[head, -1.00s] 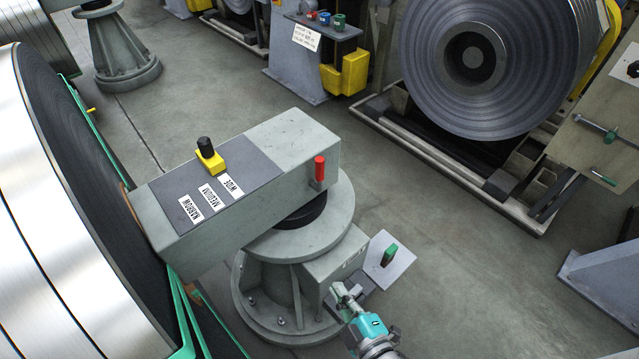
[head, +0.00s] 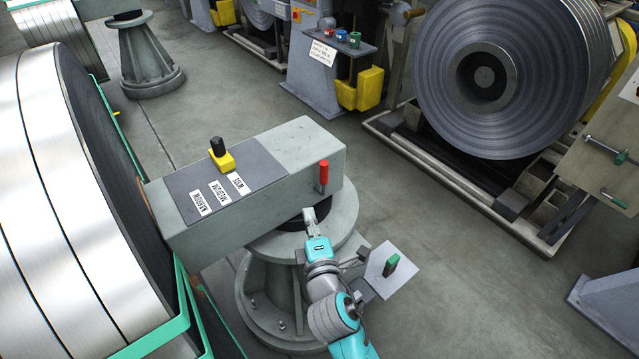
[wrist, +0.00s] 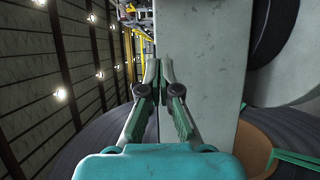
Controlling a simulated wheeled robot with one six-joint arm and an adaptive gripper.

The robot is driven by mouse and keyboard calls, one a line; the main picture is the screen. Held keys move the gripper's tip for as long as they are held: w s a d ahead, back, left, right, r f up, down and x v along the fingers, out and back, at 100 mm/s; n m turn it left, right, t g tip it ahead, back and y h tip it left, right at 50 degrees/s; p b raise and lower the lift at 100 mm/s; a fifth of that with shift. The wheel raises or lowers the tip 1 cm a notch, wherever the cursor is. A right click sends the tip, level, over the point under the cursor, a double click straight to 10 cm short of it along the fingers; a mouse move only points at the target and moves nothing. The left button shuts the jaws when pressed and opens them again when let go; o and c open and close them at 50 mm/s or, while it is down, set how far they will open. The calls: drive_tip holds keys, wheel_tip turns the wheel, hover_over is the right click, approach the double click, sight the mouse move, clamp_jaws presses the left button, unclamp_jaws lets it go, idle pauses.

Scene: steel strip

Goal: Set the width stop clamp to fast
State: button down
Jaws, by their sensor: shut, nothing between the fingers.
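A grey beam (head: 322,150) on a round pedestal carries a dark plate with labels reading narrow, medium and wide (head: 238,184). A yellow slider (head: 222,160) with a black knob sits by the wide label. A red upright handle (head: 323,174) stands at the beam's right end. I cannot tell which is the clamp; no "fast" marking is readable. My gripper (head: 309,215) is shut and empty, in front of the beam's near side, below and left of the red handle. In the wrist view my gripper (wrist: 158,68) points along the grey beam (wrist: 198,85); neither handle shows.
A green handle (head: 391,264) stands on a pale plate right of the pedestal. A large steel coil (head: 50,190) with green straps is close on the left. Another coil (head: 500,75) stands on a frame at back right. Open floor (head: 455,260) lies between.

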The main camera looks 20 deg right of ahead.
sight(324, 181)
drive_tip(key=shift+w, duration=0.15)
drive_tip(key=w, duration=0.3)
drive_tip(key=w+d, duration=0.1)
drive_tip(key=w, duration=0.5)
drive_tip(key=shift+d, duration=0.15)
drive_tip(key=d, duration=0.1)
drive_tip(key=w+d, duration=0.1)
drive_tip(key=shift+d, duration=1)
drive_tip(key=shift+w, duration=0.1)
